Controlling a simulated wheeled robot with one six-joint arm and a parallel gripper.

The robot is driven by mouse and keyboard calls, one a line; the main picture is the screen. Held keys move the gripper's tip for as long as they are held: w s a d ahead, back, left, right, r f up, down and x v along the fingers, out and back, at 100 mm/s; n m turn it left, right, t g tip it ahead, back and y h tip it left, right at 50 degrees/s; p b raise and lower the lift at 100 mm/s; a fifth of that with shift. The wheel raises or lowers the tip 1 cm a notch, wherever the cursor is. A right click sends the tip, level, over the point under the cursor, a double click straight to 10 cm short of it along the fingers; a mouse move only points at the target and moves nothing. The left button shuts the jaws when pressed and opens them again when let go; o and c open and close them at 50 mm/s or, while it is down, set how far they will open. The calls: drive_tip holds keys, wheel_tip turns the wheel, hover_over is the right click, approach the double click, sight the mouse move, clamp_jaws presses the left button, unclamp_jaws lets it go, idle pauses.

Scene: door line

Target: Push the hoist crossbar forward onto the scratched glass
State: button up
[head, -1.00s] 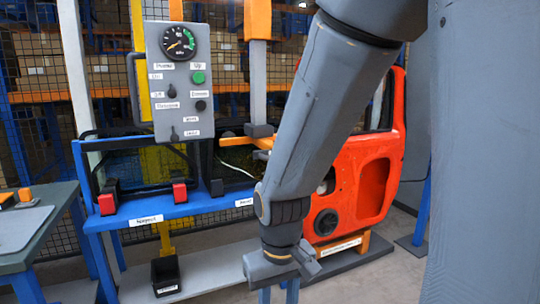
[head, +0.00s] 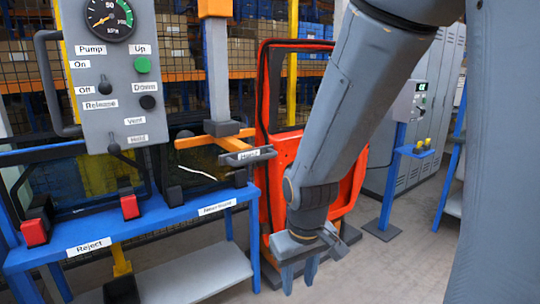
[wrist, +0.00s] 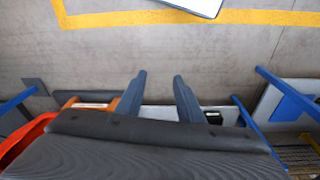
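The hoist crossbar (head: 208,139) is an orange bar under a grey post at the centre of the head view. Another dark pane (head: 80,185) stands at the left. My gripper (head: 299,272) is open and empty, low and to the right of the crossbar, apart from it. Its fingers show in the wrist view (wrist: 160,100).
A grey control panel (head: 118,70) with gauge and switches stands at the left. The blue bench (head: 150,225) carries a "Reject" label and red-ended clamps. A red-orange door (head: 345,190) stands behind my arm. A blue stand (head: 395,190) and lockers are at the right. Floor between is open.

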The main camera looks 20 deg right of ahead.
drive_tip(key=w+d+r+n+t+p, duration=0.2)
drive_tip(key=w+d+n+t, duration=0.15)
drive_tip(key=w, duration=0.55)
drive_tip(key=n+t+y+p, duration=0.5)
drive_tip(key=n+t, duration=0.5)
drive_tip(key=n, duration=0.7)
approach(259, 159)
drive_tip(key=r+x, duration=0.1)
drive_tip(key=x, duration=0.2)
drive_tip(key=shift+m, duration=0.25)
drive_tip(key=shift+f+p+x, duration=0.2)
drive_tip(key=shift+p+x, duration=0.1)
drive_tip(key=shift+x, duration=1.1)
drive_tip(key=shift+f+p+x, duration=0.15)
drive_tip(key=shift+p+x, duration=0.1)
drive_tip(key=shift+x, duration=1.1)
drive_tip(key=shift+f+p+x, duration=0.2)
drive_tip(key=shift+p+x, duration=0.1)
drive_tip(key=shift+x, duration=1.1)
drive_tip(key=shift+s, duration=0.1)
clamp_jaws()
